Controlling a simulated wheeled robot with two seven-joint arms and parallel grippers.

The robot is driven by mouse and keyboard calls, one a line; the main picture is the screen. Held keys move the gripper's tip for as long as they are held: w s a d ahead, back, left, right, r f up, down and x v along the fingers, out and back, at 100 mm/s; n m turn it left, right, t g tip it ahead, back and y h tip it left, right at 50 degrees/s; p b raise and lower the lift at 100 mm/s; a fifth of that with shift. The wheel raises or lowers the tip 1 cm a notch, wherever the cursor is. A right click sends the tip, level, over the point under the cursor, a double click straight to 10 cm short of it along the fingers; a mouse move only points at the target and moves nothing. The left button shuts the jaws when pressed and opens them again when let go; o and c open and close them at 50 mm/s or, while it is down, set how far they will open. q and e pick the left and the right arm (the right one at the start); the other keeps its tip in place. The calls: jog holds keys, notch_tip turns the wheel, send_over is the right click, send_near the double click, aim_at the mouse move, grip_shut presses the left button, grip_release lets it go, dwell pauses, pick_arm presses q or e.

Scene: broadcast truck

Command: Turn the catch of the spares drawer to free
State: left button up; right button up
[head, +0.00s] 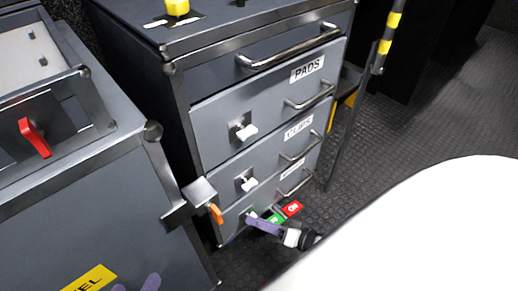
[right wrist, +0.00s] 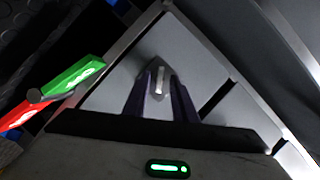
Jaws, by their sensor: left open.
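The bottom drawer (head: 235,222) of the grey cabinet carries a small label (head: 292,168) that I cannot read; it may be the spares drawer. My right gripper (head: 252,218) is at its front and covers most of its catch. In the right wrist view, the pale catch (right wrist: 159,80) stands between the tips of the purple fingers, roughly in line with them. I cannot tell whether the fingers touch it. My left gripper (head: 148,283) shows only as purple fingers at the bottom edge, open, far from the drawer.
Drawers above are labelled PADS (head: 307,68) and CLIPS (head: 298,128), with white catches (head: 243,132). A green plate (head: 275,217) and a red plate (head: 291,208) sit beside my right gripper. A striped post (head: 388,40) stands at right.

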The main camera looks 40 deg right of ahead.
jog(key=shift+c, duration=0.3)
grip_shut()
pick_arm(q)
jog(key=shift+r+p, duration=0.25)
jog(key=shift+p, duration=0.1)
pick_arm(e)
jog(key=shift+r+n, duration=0.1)
jog(key=shift+n, duration=0.2)
pick_arm(q)
jog(key=s+a+f+g+y+p, duration=0.1)
jog(key=a+f+g+y+p, duration=0.1)
jog(key=f+p, duration=0.3)
jog(key=shift+a, duration=0.6)
pick_arm(e)
jog(key=shift+a+r+n+g+h, duration=0.1)
jog(key=shift+a+n+g+h, duration=0.1)
jog(key=shift+n+h, duration=1.15)
jog(key=shift+a+n+g+h, duration=0.15)
jog(key=shift+n+h, duration=0.7)
jog(key=shift+n, duration=0.9)
